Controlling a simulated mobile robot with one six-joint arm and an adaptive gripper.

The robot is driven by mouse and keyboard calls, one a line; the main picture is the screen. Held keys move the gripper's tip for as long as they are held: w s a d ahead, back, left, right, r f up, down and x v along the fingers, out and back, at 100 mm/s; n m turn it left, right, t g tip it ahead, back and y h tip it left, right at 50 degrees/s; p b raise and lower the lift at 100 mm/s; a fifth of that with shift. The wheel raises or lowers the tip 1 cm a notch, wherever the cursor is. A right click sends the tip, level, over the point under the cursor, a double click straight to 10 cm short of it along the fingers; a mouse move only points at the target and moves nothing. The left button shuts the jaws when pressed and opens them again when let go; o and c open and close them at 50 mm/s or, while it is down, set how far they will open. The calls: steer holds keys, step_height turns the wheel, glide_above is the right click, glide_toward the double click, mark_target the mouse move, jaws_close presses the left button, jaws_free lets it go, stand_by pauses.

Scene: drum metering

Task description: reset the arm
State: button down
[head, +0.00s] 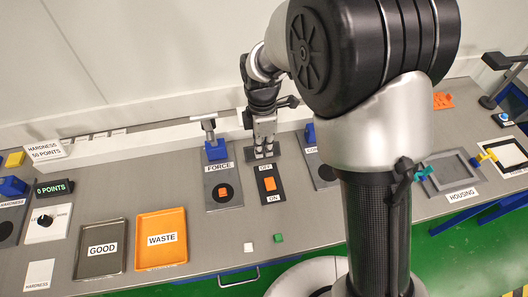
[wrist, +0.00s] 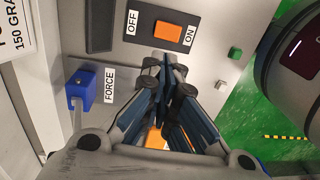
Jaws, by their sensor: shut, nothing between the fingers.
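My arm reaches over the bench from the right, and my gripper (head: 264,152) points down at the far end of the black OFF/ON switch plate. Its fingers are shut and empty. In the wrist view my gripper (wrist: 165,68) shows its fingers together beside the plate, with the orange rocker switch (wrist: 168,34) beyond the tips. The orange rocker also shows in the head view (head: 270,184). I cannot tell whether the fingertips touch anything.
The FORCE station (head: 223,190) with its blue block (head: 215,150) stands just left of my gripper. An orange WASTE tray (head: 161,255) and a grey GOOD tray (head: 100,264) lie further left. A green cube (head: 278,238) and white cube (head: 248,247) lie near the front edge.

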stand_by(0.5)
steer(key=s+d+r+m+t+b, duration=0.1)
steer(key=s+d+r+m, duration=0.3)
steer(key=r, duration=0.3)
steer(key=s+d+r+m+t, duration=0.1)
steer(key=s+d+r+m, duration=0.1)
steer(key=d+r+m, duration=0.35)
steer(key=s+d+r+m+t, duration=0.1)
steer(key=s+d+r+m, duration=0.1)
steer(key=s+m, duration=0.3)
steer(key=s+d+r+m+t+b, duration=0.1)
steer(key=s+d+r+m+t, duration=0.1)
steer(key=s+d+m, duration=0.3)
steer(key=s+m, duration=0.1)
steer(key=s, duration=0.3)
steer(key=shift+s+d+r, duration=0.2)
steer(key=shift+w+m, duration=0.1)
steer(key=shift+m, duration=0.15)
